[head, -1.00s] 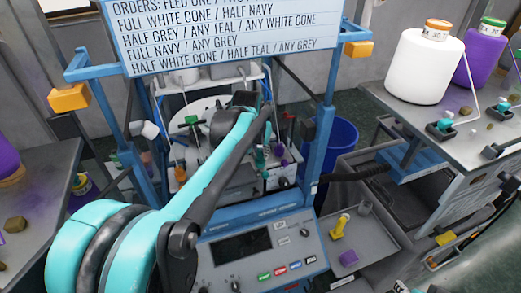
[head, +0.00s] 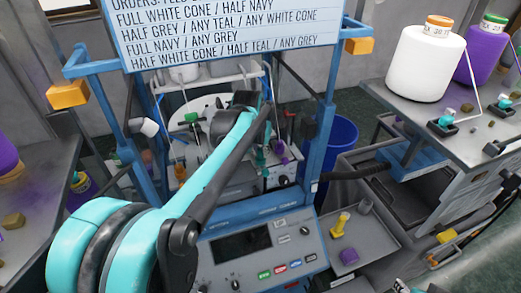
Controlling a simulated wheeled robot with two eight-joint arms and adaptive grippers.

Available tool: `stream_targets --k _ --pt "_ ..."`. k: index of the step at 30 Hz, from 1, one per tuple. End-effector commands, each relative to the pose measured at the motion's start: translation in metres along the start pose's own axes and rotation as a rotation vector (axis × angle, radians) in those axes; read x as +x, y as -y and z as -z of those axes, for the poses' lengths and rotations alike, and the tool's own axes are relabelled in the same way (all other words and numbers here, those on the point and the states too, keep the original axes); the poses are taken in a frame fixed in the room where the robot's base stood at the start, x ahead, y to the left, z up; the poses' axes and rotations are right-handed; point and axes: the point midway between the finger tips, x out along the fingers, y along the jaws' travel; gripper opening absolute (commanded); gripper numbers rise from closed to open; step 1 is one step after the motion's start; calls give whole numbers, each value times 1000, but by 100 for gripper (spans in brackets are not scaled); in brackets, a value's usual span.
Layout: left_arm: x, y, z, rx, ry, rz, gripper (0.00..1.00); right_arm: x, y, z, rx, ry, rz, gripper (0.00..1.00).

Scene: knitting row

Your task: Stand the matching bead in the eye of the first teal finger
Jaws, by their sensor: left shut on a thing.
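My left arm crosses the picture from the lower left to the knitting machine. Its dark left gripper (head: 245,99) is at the arm's far end, among the machine's parts. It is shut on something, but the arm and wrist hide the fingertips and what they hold. A small teal finger (head: 262,156) stands upright on the machine's row, with a purple one (head: 280,151) to its right. The eyes of the fingers are too small to make out, and part of the row is behind my arm. My right gripper is not in view.
A blue frame with an orders sign (head: 235,32) stands around the machine. A control panel (head: 255,262) is in front. A tray at right holds a yellow piece (head: 341,224) and a purple block (head: 349,256). White (head: 425,65) and purple (head: 482,55) cones stand on the right table.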

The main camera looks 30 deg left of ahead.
Motion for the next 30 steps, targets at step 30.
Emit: stream_targets --k 30 --pt "-50 0 -2 0 0 0 42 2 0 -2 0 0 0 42"
